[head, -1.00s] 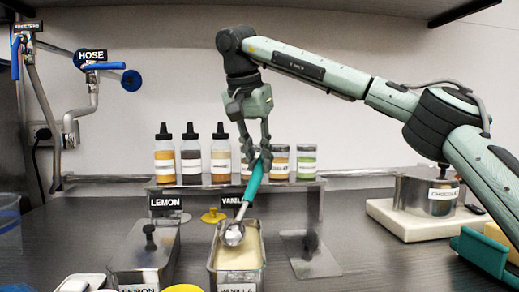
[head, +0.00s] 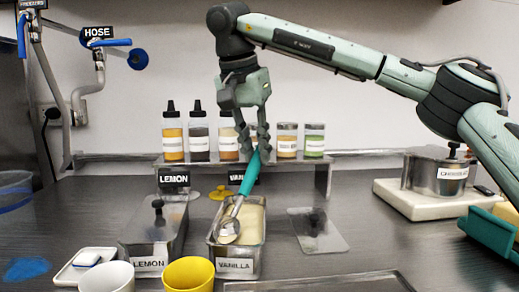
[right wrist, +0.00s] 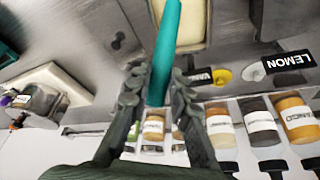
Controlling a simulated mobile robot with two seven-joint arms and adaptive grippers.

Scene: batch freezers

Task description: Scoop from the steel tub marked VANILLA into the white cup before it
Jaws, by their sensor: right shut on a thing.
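The steel tub marked VANILLA (head: 234,264) stands on the counter with pale yellow ice cream (head: 251,217) in it. My right gripper (head: 258,148) is shut on the teal handle of a scoop (head: 247,178), above and behind the tub. The scoop slants down to the left, its metal bowl over the front left part of the ice cream; I cannot tell how deep it sits. The handle also shows between the fingers in the right wrist view (right wrist: 164,52). The white cup (head: 106,277) stands at the lower left, in front of the LEMON tub. My left gripper is not in view.
A yellow cup (head: 188,275) stands beside the white cup, near the VANILLA tub. The lidded LEMON tub (head: 150,262) is left of VANILLA. A flat steel lid (head: 318,232) lies to the right. Bottles and jars line a shelf behind. A tray edge (head: 330,283) shows in front.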

